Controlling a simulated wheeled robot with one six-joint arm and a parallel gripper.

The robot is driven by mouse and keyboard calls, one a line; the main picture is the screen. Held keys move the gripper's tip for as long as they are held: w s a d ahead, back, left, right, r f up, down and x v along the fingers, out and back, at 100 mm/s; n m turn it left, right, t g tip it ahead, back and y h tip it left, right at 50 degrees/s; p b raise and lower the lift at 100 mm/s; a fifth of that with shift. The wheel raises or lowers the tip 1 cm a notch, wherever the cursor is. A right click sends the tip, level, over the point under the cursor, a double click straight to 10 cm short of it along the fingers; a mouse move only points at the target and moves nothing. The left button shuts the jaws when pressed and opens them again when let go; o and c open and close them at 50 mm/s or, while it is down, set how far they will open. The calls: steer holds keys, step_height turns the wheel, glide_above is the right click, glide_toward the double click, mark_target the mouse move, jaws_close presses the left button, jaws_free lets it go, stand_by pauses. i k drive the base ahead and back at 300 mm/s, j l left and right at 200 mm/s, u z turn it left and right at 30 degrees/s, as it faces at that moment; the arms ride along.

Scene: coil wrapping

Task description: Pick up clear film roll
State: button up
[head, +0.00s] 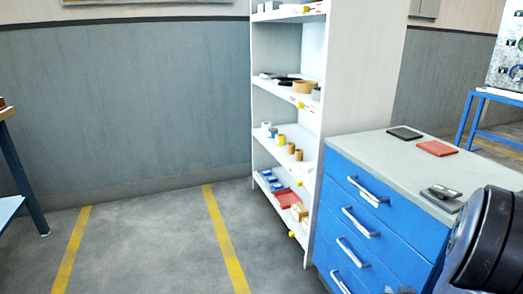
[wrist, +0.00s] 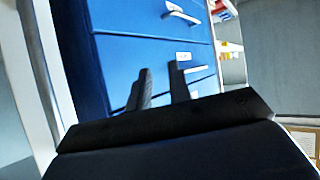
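A white shelf rack (head: 314,62) stands left of the blue drawer cabinet in the head view. Several small rolls stand on its third shelf down. The leftmost is a pale roll (head: 266,125); beside it are a bluish roll (head: 273,131), a yellow roll (head: 281,138) and brown rolls. They are too small to tell for sure which one is clear film. My gripper (wrist: 160,68) shows in the wrist view with its two dark fingers apart and nothing between them. It points toward the blue drawer fronts, away from the rolls.
The blue drawer cabinet (head: 348,233) carries a dark pad (head: 404,133), a red pad (head: 437,148) and a dark device (head: 443,194) on its grey top. A blue-framed table (head: 497,98) stands behind at right. The floor left of the rack is clear, with yellow lines.

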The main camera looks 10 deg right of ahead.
mark_target(266, 126)
steer(key=i+j+u, duration=0.1)
steer(key=i+u, duration=0.35)
steer(key=i, duration=3.25)
steer(key=i+z, duration=0.15)
steer(key=i, duration=0.3)
steer(key=i+j+z, duration=0.15)
steer(key=i, duration=0.35)
steer(key=i+j+z, duration=0.1)
steer(key=i, duration=0.35)
steer(key=z, duration=0.95)
